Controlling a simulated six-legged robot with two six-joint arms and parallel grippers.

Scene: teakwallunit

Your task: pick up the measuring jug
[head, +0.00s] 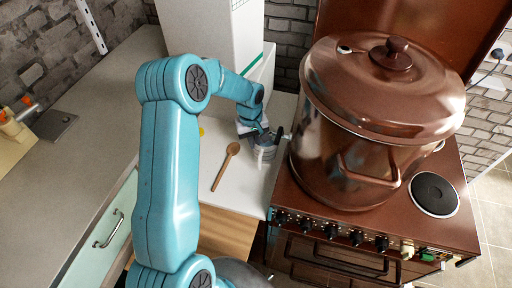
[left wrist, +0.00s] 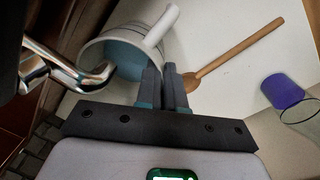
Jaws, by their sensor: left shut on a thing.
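The measuring jug (head: 265,153) is a small pale vessel on the white worktop, just left of the cooker. In the left wrist view the jug (left wrist: 112,50) shows its round opening and a white handle pointing up and right. My left gripper (head: 256,134) reaches down over it from above, hiding part of it. In the left wrist view its two dark fingers (left wrist: 165,80) are close together at the jug's side near the handle, shut on it. I cannot tell whether the jug is clear of the worktop. My right gripper is not in view.
A wooden spoon (head: 226,166) lies left of the jug. A large brown lidded pot (head: 365,120) stands on the cooker (head: 435,225), close on the right. A shiny metal handle (left wrist: 65,68) is near the jug. A purple object (left wrist: 282,91) lies beyond the spoon.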

